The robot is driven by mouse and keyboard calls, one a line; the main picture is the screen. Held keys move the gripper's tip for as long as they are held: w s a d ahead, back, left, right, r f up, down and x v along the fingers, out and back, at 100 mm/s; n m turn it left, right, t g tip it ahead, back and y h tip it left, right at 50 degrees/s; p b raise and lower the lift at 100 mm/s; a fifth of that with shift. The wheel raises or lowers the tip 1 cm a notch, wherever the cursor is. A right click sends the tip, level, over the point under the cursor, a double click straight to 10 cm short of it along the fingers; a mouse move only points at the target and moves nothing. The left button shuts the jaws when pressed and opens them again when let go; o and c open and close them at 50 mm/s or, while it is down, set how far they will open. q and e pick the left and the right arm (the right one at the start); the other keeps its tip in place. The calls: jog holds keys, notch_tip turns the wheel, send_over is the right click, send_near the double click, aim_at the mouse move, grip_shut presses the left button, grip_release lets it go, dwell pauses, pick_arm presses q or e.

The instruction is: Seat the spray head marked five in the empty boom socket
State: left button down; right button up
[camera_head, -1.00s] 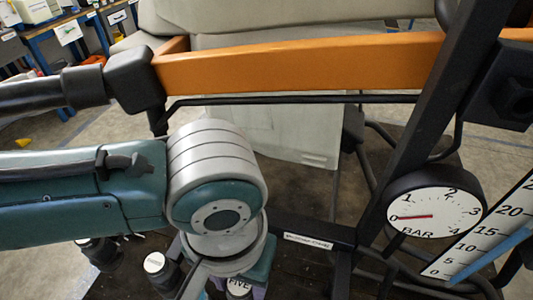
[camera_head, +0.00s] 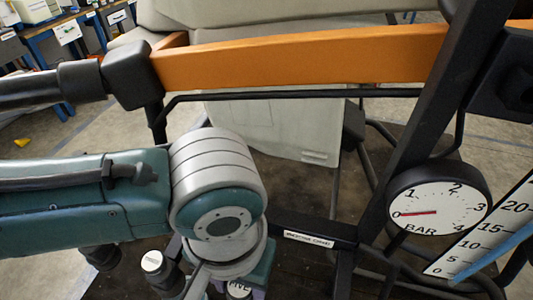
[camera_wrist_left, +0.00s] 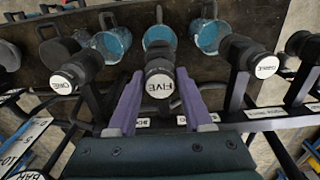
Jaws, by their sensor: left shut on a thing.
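The spray head marked FIVE (camera_wrist_left: 158,82) has a white cap and a dark body. It stands between the two purple fingers of my left gripper (camera_wrist_left: 160,74) in the left wrist view, and the gripper is shut on it. In the head view its cap (camera_head: 238,290) shows at the bottom edge, under my left wrist, with the gripper (camera_head: 240,286) partly cut off. A head marked ONE (camera_wrist_left: 60,86) is to the left in the wrist view, and another white-capped head (camera_wrist_left: 265,66) is to the right. I cannot make out the empty boom socket. My right gripper is out of view.
Blue-lined cups (camera_wrist_left: 113,42) stand on a dark board behind the heads. In the head view an orange beam (camera_head: 300,60) crosses above my arm. A pressure gauge (camera_head: 438,208) and dark frame bars are on the right. Another white-capped head (camera_head: 152,261) is left of my wrist.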

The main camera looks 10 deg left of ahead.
pick_arm(q)
jog(key=shift+f+b, duration=0.85)
jog(key=shift+f, duration=0.45)
jog(key=shift+c, duration=1.2)
grip_release()
jog(key=shift+r, duration=0.1)
notch_tip(320, 180, up, 10)
jog(key=shift+f+p, duration=0.1)
jog(key=shift+p, duration=0.85)
